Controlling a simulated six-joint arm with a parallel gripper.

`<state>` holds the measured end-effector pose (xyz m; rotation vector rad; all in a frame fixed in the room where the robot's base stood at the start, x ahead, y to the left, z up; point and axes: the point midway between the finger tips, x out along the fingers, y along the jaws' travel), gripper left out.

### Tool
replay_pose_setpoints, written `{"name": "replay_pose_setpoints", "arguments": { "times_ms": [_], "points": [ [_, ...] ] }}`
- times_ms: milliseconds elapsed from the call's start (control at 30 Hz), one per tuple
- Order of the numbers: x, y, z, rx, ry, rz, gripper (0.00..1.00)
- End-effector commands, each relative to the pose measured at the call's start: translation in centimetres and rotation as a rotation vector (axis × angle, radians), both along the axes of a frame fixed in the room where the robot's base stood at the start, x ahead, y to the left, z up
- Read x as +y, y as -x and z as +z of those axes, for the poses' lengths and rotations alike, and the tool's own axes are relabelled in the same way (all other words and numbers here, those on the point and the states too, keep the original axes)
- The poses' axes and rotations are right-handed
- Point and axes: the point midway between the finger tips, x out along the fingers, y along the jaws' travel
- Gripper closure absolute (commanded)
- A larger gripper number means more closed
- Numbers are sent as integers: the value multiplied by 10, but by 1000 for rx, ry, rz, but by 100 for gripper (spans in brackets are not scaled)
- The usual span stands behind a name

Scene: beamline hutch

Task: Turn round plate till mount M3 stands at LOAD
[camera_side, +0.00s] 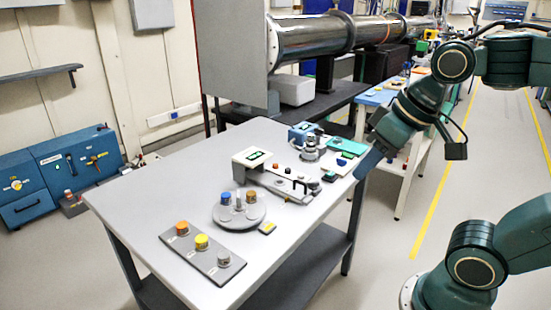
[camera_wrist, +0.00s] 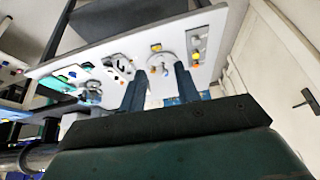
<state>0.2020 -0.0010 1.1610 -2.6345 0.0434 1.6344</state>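The round plate (camera_side: 228,216) lies on the grey table, with a blue mount (camera_side: 225,198), a brown-orange mount (camera_side: 251,198) and a grey upright post or mount (camera_side: 239,203) on it. I cannot read which is M3. A small yellow-and-dark tag (camera_side: 267,228) lies beside the plate's rim; its lettering is unreadable. The plate also shows in the wrist view (camera_wrist: 160,60), beyond my fingers. My gripper (camera_wrist: 160,72) is open and empty, its two fingers well apart. In the side view my gripper (camera_side: 368,163) is at the table's right edge, away from the plate.
A grey strip (camera_side: 188,252) with orange, yellow and grey caps lies in front of the plate. A white instrument with a green display (camera_side: 258,156) and a stage (camera_side: 310,150) stand behind it. The table's left part (camera_side: 150,190) is bare.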

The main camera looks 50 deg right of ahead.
Motion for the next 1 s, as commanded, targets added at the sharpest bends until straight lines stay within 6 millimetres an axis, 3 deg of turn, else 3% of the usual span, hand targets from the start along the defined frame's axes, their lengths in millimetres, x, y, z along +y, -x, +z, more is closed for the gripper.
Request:
{"name": "replay_pose_setpoints", "arguments": {
  "times_ms": [300, 533, 1000],
  "points": [
    [-3, -63, 27, 76, -44, -107, 68],
    [-7, -113, 37, 130, -74, -193, 68],
    [-17, -219, 25, 240, -122, -369, 68]
  ]
}}
